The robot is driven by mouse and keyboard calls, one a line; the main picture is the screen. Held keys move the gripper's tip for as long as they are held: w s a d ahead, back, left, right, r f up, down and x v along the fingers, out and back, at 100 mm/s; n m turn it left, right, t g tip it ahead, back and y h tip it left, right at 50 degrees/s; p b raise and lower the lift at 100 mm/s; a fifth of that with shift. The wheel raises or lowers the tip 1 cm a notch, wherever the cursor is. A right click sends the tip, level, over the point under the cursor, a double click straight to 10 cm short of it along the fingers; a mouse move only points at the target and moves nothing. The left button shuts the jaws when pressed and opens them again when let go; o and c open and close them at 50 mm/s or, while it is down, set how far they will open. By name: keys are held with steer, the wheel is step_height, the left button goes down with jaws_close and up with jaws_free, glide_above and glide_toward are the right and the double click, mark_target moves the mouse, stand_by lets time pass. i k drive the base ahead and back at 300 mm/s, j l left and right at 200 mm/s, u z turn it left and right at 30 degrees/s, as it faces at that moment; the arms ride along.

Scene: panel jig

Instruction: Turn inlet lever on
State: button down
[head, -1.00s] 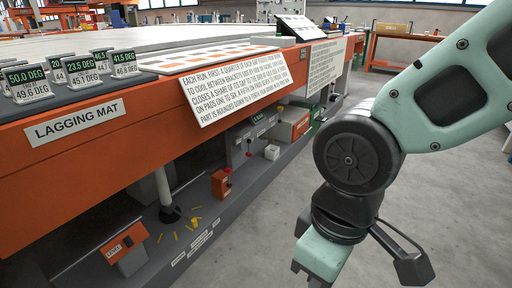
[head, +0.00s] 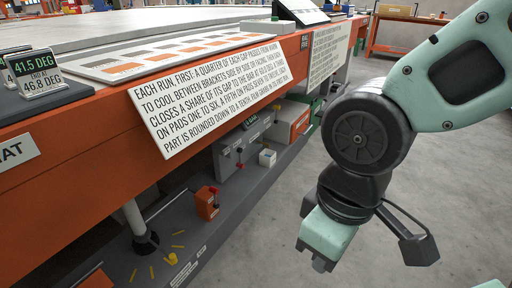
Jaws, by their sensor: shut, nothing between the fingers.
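Under the orange workbench, a grey box (head: 229,157) on the low shelf carries small red handles (head: 240,165). An orange box (head: 206,205) with a red-and-dark knob stands nearer on the same shelf. I cannot read a label that tells which of these is the inlet lever, nor its setting. My gripper (head: 321,264) hangs below the mint wrist in the head view, right of the bench and over the floor. Only a small part of its fingers shows. It is shut and empty, apart from both boxes.
The orange bench edge (head: 60,120) with a large printed sign (head: 210,95) overhangs the shelf. A white cube (head: 267,158) and a red-and-white case (head: 290,122) sit farther along. Yellow pieces (head: 172,259) lie near a bench leg. Floor (head: 440,190) on the right is clear.

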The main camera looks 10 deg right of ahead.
mark_target(239, 164)
steer(key=i+l, duration=0.15)
steer(key=i, duration=0.5)
steer(key=i+l+z, duration=0.15)
steer(key=i, duration=0.45)
